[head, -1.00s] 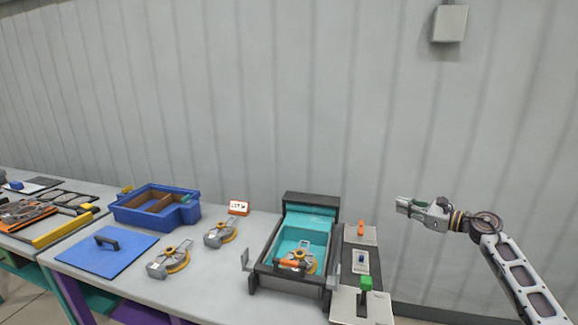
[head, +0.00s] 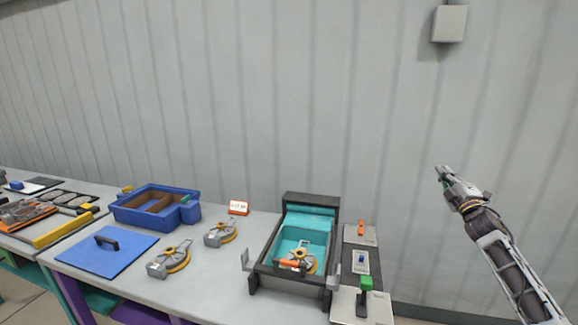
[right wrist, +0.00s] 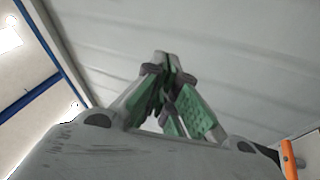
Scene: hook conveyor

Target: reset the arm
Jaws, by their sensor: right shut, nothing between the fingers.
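My right gripper (head: 442,172) is raised in the air at the right of the head view, well clear of the table and pointing up and to the left. It also shows in the right wrist view (right wrist: 165,62), where its green-padded fingers meet at the tips with nothing between them. My right arm rises from the lower right corner. My left gripper is in none of the views.
A conveyor box with a teal bed (head: 305,236) holds a grey-and-yellow hook part (head: 299,262). Two similar parts (head: 170,262) (head: 221,233) lie to its left. A blue bin (head: 125,214), a blue lid (head: 90,256) and control panels (head: 345,305) share the table. The air around my gripper is free.

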